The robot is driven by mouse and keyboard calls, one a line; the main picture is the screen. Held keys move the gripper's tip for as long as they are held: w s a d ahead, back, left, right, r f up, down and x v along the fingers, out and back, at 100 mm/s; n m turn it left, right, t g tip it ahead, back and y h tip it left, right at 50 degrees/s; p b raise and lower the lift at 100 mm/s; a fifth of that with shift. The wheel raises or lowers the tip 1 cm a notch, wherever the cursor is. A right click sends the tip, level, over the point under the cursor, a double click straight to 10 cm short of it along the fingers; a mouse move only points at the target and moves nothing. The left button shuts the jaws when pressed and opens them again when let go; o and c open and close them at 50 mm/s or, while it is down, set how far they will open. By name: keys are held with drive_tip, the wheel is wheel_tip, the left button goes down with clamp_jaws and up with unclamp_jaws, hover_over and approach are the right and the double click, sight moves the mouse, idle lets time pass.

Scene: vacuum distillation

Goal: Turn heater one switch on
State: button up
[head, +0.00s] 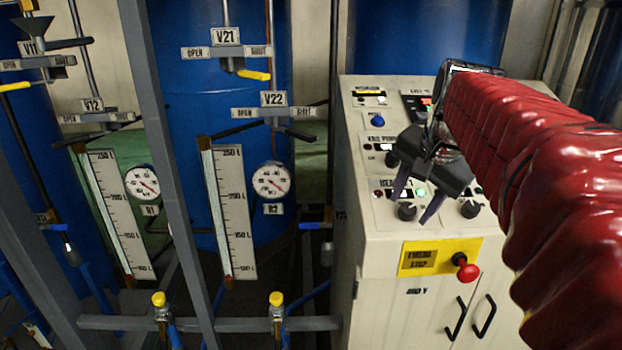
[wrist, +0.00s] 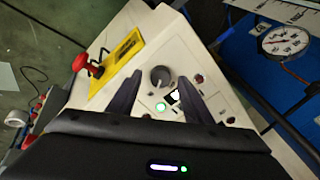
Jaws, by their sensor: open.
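The cream control cabinet (head: 372,262) has a heater panel with two dark round knobs. The left knob (head: 406,211) sits just under the fingers of my gripper (head: 411,209), and the right knob (head: 470,208) is to its right. The heater label is partly hidden by my gripper, so I cannot read the numbers. A lit green lamp (head: 420,190) shows between the fingers. In the wrist view, a grey knob (wrist: 160,77) lies between my two open fingertips, with a green lamp (wrist: 160,106) nearer the palm. I cannot tell whether the fingers touch the knob.
A red emergency stop button (head: 467,270) sticks out from a yellow plate (head: 424,258) on the cabinet front, below the knobs. Blue tanks, gauges and valves such as V22 (head: 274,105) stand to the left. A grey upright post (head: 165,150) crosses that area.

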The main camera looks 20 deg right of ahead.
drive_tip(key=v, duration=1.2)
drive_tip(key=shift+r, duration=0.15)
drive_tip(key=n, duration=0.6)
approach(402, 227)
wheel_tip(402, 227, down, 5)
drive_tip(key=a, duration=0.3)
drive_tip(key=s+a+f+n, duration=0.3)
drive_tip(key=a+f, duration=0.3)
drive_tip(key=a, duration=0.2)
drive_tip(key=s+a+f+n+t+y, duration=0.1)
drive_tip(key=s+a+f+n, duration=0.3)
drive_tip(key=a, duration=0.4)
drive_tip(key=shift+s+a+f, duration=0.15)
drive_tip(key=shift+s+f, duration=0.35)
drive_tip(key=shift+f, duration=0.45)
